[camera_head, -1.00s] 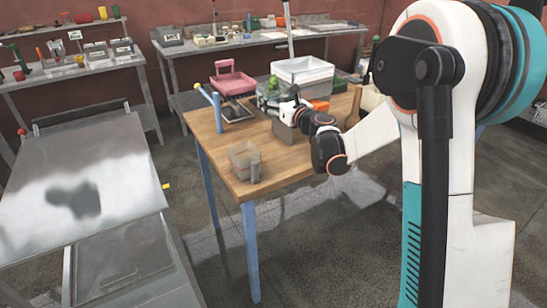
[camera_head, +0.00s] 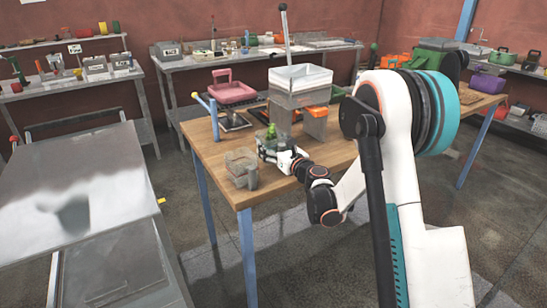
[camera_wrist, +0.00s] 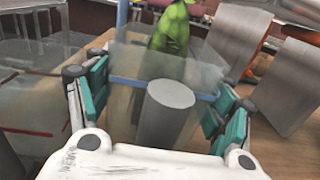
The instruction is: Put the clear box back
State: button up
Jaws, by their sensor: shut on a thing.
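My gripper (camera_head: 268,149) is over the left part of the wooden table, its teal fingers on both sides of a clear box (camera_wrist: 125,95) in the wrist view. It is shut on this box. A grey cylinder (camera_wrist: 168,104) shows between the fingers; I cannot tell whether it is inside the box. A green lumpy thing (camera_wrist: 174,30) shows at the box's far side, and in the head view (camera_head: 270,132) just above the gripper. Another clear container (camera_head: 240,163) stands at the table's near left corner, left of my gripper, with a small grey cylinder (camera_head: 252,177) beside it.
The wooden table (camera_head: 220,180) carries a hopper with a clear bin (camera_head: 300,78) on grey legs (camera_head: 315,122) behind my gripper.

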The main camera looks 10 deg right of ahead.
notch_tip(320, 180, down, 4)
jog(key=shift+r+b, duration=0.1)
jog(key=shift+b, duration=0.55)
jog(key=o, duration=1.2)
